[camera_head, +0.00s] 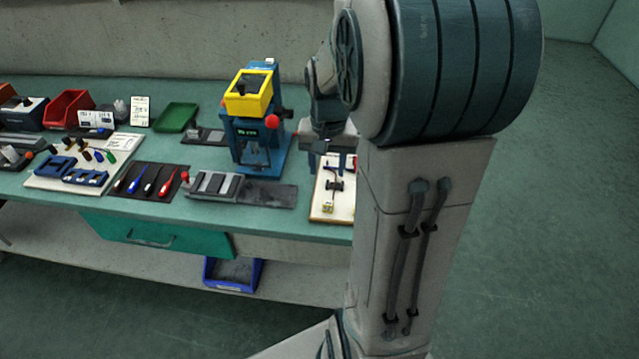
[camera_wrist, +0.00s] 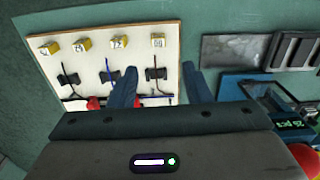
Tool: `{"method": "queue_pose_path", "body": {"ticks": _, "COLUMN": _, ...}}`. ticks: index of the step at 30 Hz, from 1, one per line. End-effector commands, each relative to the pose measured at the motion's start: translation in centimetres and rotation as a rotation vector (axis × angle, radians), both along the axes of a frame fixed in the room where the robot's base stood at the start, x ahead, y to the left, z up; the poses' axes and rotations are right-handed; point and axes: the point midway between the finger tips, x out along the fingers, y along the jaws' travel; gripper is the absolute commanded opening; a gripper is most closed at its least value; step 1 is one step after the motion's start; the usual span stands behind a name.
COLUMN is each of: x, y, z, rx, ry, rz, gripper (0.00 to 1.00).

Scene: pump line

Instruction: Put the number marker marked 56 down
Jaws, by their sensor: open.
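Several yellow number markers with pale tops stand in a row along the edge of a white board (camera_wrist: 140,63) in the wrist view. The rightmost marker (camera_wrist: 158,41) stands on the board, past my fingertips and in line with the gap between them. Its digits are too small to read surely, so I cannot tell which marker is 56. My gripper (camera_wrist: 159,69) is open over the board, with nothing seen between its fingers. In the head view the board (camera_head: 346,204) is partly hidden by my arm, and one yellow marker (camera_head: 327,207) shows near its front edge.
Black clips (camera_wrist: 156,74) with dark and blue cables lie on the board near my fingers. In the head view, the blue-yellow press (camera_head: 250,130) stands left of my arm.

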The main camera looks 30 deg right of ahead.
Motion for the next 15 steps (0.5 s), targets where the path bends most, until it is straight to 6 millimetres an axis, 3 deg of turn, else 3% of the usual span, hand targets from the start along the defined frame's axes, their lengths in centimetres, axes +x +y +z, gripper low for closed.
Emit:
{"method": "queue_pose_path", "body": {"ticks": 5, "x": -2.7, "y": 3.9, "z": 2.7, "rx": -0.022, "ry": -0.066, "rz": 0.150, "gripper": 0.44}}
{"method": "queue_pose_path", "body": {"ticks": 9, "x": -5.9, "y": 7.2, "z": 4.4, "rx": -0.042, "ry": -0.130, "rz": 0.302, "gripper": 0.44}}
{"method": "queue_pose_path", "body": {"ticks": 15, "x": -10.0, "y": 10.2, "z": 5.3, "rx": -0.062, "ry": -0.203, "rz": 0.475, "gripper": 0.44}}
